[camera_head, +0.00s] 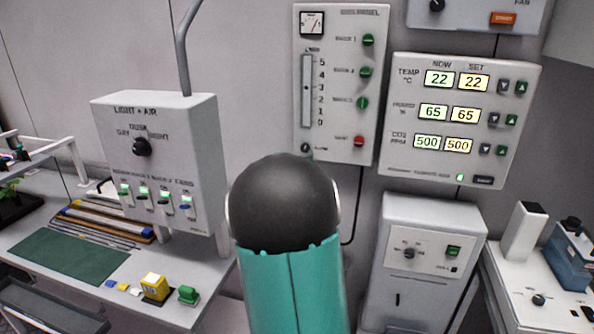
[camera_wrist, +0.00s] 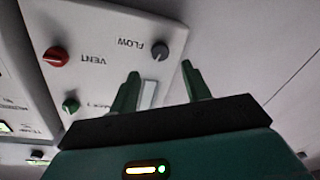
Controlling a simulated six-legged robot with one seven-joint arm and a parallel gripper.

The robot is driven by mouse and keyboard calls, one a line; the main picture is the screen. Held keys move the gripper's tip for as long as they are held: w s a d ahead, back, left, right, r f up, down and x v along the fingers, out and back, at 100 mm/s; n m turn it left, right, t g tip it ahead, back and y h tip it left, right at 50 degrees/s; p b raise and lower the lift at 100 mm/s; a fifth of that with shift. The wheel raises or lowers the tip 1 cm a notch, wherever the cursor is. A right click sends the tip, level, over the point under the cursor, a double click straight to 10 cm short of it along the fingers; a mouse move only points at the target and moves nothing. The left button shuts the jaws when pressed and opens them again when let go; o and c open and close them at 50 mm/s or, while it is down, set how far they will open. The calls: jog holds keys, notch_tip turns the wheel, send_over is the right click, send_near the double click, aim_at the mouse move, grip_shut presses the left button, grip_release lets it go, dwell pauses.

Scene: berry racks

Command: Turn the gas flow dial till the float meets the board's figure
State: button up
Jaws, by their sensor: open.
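The gas panel (camera_head: 343,35) hangs on the wall, with an upright flow tube (camera_head: 307,92) marked 0 to 5. A small dark mark, perhaps the float, shows near 3. The grey flow dial (camera_head: 306,148) sits below the tube, just above my arm. In the wrist view, which shows the panel upside down, the flow dial (camera_wrist: 160,51) stands just beyond my gripper (camera_wrist: 160,70). The two green fingers are apart, with nothing between them, and the dial appears between and past their tips. I see no board with a flow figure. The head view hides my gripper behind my arm.
The red vent knob (camera_wrist: 56,56) and a green valve knob (camera_wrist: 71,104) are near the flow dial. The climate panel (camera_head: 463,165) is close on the right. The light and air box (camera_head: 160,185) stands left over the bench. Bare wall lies between box and gas panel.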

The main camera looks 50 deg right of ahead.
jog(key=v, duration=0.7)
jog(key=shift+a, duration=0.25)
jog(key=w+a+n+t+y, duration=0.3)
jog(key=a+y, duration=1)
jog(key=a, duration=1.8)
jog(key=s+a+f+n+g+y, duration=0.2)
jog(key=s+a+g, duration=0.4)
jog(key=s+a, duration=0.8)
jog(key=s+f+n, duration=0.1)
jog(key=s+f, duration=0.1)
jog(key=s, duration=0.2)
jog(key=shift+a+n+y, duration=0.25)
jog(key=shift+n+y, duration=0.05)
jog(key=shift+d+f, duration=0.1)
jog(key=shift+d, duration=0.05)
